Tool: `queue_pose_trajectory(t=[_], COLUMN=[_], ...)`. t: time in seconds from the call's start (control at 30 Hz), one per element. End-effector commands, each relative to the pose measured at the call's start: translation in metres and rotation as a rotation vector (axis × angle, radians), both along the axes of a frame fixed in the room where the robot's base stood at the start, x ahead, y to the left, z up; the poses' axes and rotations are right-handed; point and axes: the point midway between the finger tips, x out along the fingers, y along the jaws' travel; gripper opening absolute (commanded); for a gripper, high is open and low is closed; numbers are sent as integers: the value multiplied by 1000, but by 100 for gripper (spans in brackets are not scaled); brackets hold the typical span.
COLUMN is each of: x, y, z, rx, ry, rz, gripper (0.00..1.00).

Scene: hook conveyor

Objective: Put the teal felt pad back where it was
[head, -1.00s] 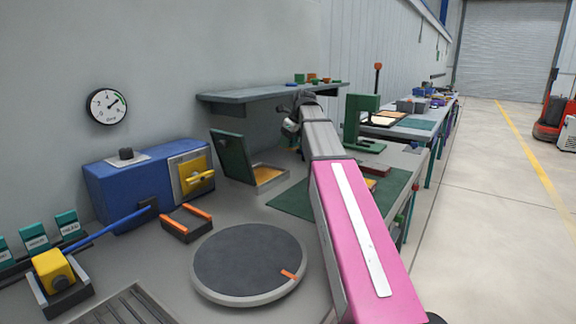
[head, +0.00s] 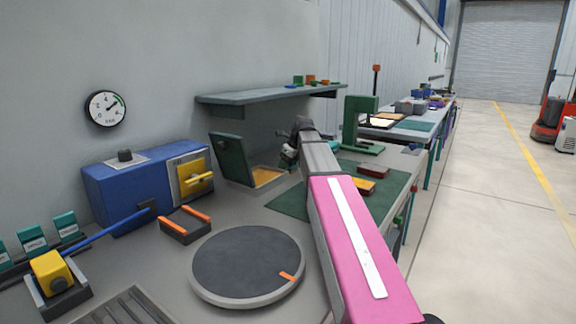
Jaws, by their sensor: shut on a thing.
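My gripper (head: 289,156) is at the far end of my arm, small and partly hidden by my dark wrist. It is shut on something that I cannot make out. It is in the air beside the right edge of an open box (head: 270,186) with a raised dark green lid (head: 229,158) and a yellow-orange inside. I cannot pick out the teal felt pad for certain in this view.
A grey shelf (head: 265,96) with several small coloured pieces runs above the bench. A green press (head: 361,125), a red-brown block (head: 373,171) and a green mat (head: 290,202) are near my arm. A round turntable (head: 247,262) is at the front.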

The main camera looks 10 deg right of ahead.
Motion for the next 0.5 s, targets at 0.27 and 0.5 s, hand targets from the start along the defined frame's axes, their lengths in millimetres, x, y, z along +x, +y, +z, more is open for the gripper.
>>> queue_pose_trajectory(t=[0.27,0.5], x=[0,0], y=[0,0], z=[-2,0], rx=[0,0], ry=[0,0], rz=[0,0], gripper=[80,80])
